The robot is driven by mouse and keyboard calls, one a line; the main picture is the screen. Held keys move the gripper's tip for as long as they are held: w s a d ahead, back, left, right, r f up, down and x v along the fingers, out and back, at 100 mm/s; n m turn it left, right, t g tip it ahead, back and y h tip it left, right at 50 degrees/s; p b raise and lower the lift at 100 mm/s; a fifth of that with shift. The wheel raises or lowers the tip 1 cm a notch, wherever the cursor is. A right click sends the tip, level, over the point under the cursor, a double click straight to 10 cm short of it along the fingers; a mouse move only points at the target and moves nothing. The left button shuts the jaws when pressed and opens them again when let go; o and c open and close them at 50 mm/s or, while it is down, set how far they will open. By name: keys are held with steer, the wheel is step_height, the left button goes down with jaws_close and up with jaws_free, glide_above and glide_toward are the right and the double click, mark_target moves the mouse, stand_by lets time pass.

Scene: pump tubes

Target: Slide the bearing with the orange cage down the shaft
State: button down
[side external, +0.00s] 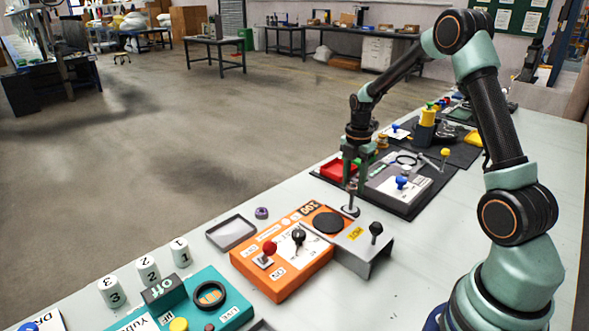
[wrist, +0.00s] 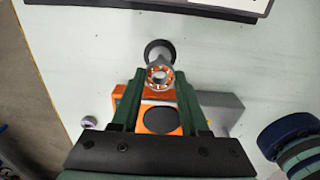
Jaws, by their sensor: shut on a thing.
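The bearing with the orange cage (wrist: 159,77) is a pale metal ring with orange spots, held between the tips of my gripper (wrist: 158,84) in the wrist view. The shaft (side external: 352,198) is a thin grey upright rod on a round base (side external: 350,211), directly below my gripper (side external: 353,177) in the side view. In the wrist view the shaft's dark base (wrist: 158,49) shows just beyond the bearing, and the rod runs to the ring. I cannot tell whether the ring is around the rod's top or just above it. In the side view the bearing is too small to make out.
An orange box (side external: 280,273) with a black round pad and a grey bracket (side external: 370,250) stand close in front of the shaft. A grey tray (side external: 231,233) and a small purple ring (side external: 261,212) lie to the left. A dark mat (side external: 417,200) with parts lies behind.

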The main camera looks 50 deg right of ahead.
steer(key=shift+f, duration=1.3)
steer(key=shift+c, duration=1.7)
jaws_free()
step_height(320, 180, up, 12)
